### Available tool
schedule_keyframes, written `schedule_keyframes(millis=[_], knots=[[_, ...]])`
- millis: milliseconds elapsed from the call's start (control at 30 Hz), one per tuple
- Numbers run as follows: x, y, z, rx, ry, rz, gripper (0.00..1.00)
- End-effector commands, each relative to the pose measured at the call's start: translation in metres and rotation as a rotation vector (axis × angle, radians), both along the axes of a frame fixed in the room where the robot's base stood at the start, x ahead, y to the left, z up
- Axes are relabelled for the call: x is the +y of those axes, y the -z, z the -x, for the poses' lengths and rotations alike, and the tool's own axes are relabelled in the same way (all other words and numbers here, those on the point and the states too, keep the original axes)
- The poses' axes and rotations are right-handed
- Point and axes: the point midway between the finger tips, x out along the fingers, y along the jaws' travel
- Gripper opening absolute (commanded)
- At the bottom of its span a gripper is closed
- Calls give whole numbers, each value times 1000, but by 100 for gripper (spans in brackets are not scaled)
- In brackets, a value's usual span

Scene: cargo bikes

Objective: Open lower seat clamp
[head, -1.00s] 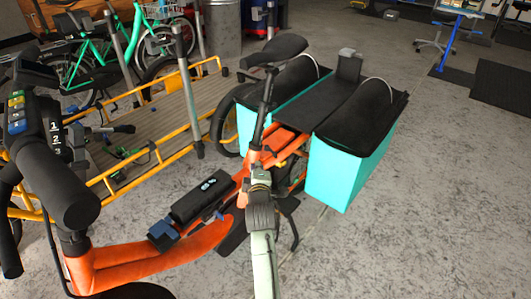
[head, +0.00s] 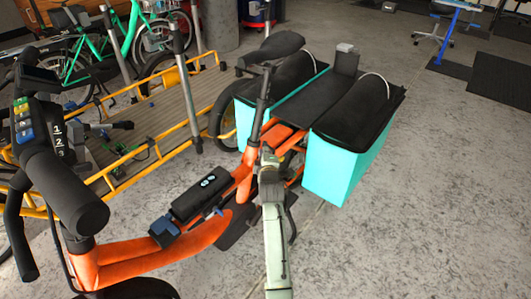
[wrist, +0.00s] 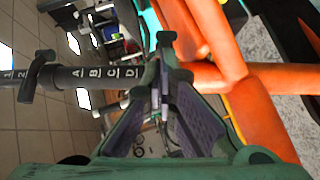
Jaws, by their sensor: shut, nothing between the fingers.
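The orange bike's black seat post (head: 263,95) rises to a black saddle (head: 270,47). In the wrist view the post (wrist: 100,73) lies sideways and carries the letters A to D. A dark clamp with a lever (wrist: 37,76) sits farther up the post, at the left. My gripper (head: 267,150) is at the foot of the post, over the orange frame (head: 246,172). In the wrist view my gripper's fingertips (wrist: 161,75) are together in front of the joint of post and orange tube (wrist: 220,77). They hide the lower clamp there, and contact cannot be told.
A black battery pack (head: 200,194) sits on the frame, left of my arm. The handlebar (head: 65,185) fills the left foreground. A yellow-railed cargo bed (head: 165,105) stands behind.

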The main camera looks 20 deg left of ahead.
Motion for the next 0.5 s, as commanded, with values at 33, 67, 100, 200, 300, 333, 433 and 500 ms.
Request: schedule_keyframes(millis=[33, 67, 100, 200, 300, 333, 433, 500], knots=[[0, 0, 0, 0, 0, 0, 0], [0, 0, 0, 0, 0, 0, 0], [0, 0, 0, 0, 0, 0, 0], [0, 0, 0, 0, 0, 0, 0], [-2, 1, 0, 0, 0, 0, 0], [-3, 2, -1, 0, 0, 1, 0], [-4, 1, -1, 1, 0, 1, 0], [-4, 2, -1, 1, 0, 1, 0]])
